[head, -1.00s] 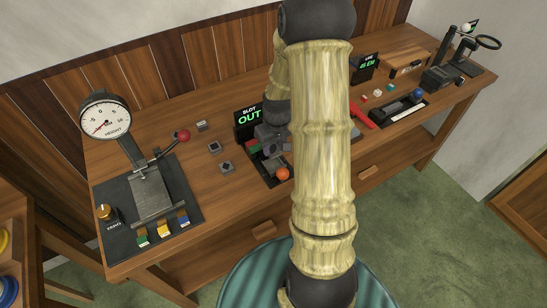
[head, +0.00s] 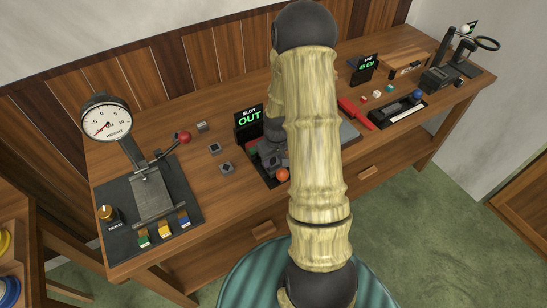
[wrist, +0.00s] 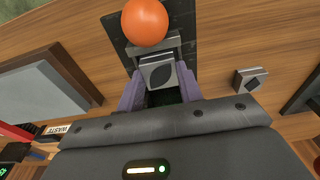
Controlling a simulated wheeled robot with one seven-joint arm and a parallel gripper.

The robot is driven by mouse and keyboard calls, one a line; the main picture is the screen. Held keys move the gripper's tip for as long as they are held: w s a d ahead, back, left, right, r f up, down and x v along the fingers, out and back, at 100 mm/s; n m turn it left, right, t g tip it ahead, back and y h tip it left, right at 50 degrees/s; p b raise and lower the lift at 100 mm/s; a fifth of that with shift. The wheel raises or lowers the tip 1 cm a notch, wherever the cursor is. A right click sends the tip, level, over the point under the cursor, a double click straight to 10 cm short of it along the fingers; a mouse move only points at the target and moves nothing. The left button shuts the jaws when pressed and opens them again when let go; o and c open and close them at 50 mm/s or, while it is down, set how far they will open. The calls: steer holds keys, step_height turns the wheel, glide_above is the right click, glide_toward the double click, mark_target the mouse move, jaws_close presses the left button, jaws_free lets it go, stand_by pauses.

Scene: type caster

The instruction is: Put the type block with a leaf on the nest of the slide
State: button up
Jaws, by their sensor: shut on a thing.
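My gripper (wrist: 160,88) is shut on a type block (wrist: 158,72) with a grey face and a dark, leaf-like mark. The mark is small, so I cannot be sure of its shape. In the wrist view the block is right beside the grey bracket of the slide (wrist: 152,46), near the orange knob (wrist: 145,22). I cannot tell whether the block rests in the nest. In the head view my gripper (head: 271,156) is low over the slide, behind its orange knob (head: 282,175); my arm hides part of it.
Other type blocks (head: 214,148) lie left of the slide; one shows in the wrist view (wrist: 251,79). The SLOT sign (head: 249,118) reads OUT. A height gauge (head: 107,122) stands at left. A grey-topped tray (wrist: 45,90) is beside the WASTE label (wrist: 57,130).

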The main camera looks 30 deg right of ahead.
mark_target(276, 164)
steer(key=shift+f, duration=0.15)
steer(key=o, duration=1.2)
step_height(276, 164, up, 12)
steer(key=s+b, duration=0.1)
steer(key=shift+s, duration=0.25)
